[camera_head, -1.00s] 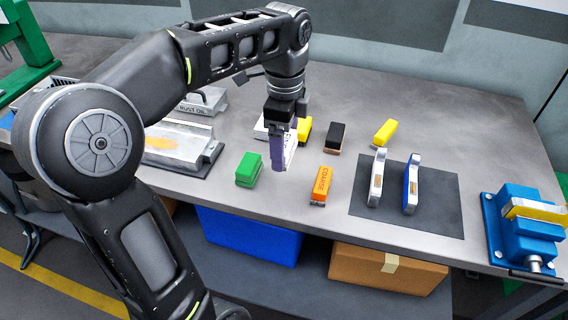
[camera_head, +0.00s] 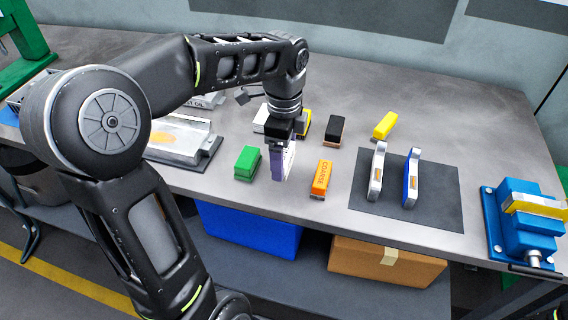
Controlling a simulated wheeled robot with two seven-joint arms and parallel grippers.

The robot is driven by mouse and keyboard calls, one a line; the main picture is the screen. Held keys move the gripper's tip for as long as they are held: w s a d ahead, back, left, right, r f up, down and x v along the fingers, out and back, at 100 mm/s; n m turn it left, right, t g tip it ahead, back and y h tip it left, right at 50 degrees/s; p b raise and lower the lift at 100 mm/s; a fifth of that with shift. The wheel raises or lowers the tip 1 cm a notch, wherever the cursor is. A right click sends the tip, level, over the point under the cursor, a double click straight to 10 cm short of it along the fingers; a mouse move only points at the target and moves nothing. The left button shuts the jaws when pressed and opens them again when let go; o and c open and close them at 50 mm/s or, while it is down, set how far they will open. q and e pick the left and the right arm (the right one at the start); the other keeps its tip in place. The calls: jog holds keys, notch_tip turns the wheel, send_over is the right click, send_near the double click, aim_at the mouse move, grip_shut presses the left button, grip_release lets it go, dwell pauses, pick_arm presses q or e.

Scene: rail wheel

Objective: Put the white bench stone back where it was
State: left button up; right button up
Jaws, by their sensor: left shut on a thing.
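My left gripper (camera_head: 284,138) is shut on a pale block (camera_head: 284,160), white on one side and lavender on the other. The block hangs upright, its lower end between the green block (camera_head: 248,163) and the orange block. It is close to the table top, but I cannot tell whether it touches. Another white piece (camera_head: 260,118) shows behind the gripper, partly hidden by it. I cannot tell for sure which of the two is the white bench stone. My right gripper is not in view.
An orange block marked COARSE (camera_head: 321,178), a black block (camera_head: 335,131) and yellow blocks (camera_head: 384,126) stand nearby. Two upright handled tools rest on a dark mat (camera_head: 436,205). A blue vise (camera_head: 523,225) is at the right. A metal plate (camera_head: 182,141) lies at the left.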

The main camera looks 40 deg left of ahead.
pick_arm(q)
jog(key=shift+f, duration=1.8)
jog(key=shift+f, duration=0.1)
jog(key=shift+f, duration=0.15)
jog(key=o, duration=1.5)
jog(key=shift+o, duration=0.2)
notch_tip(320, 180, up, 12)
jog(key=shift+r+p, duration=0.25)
jog(key=shift+p, duration=0.35)
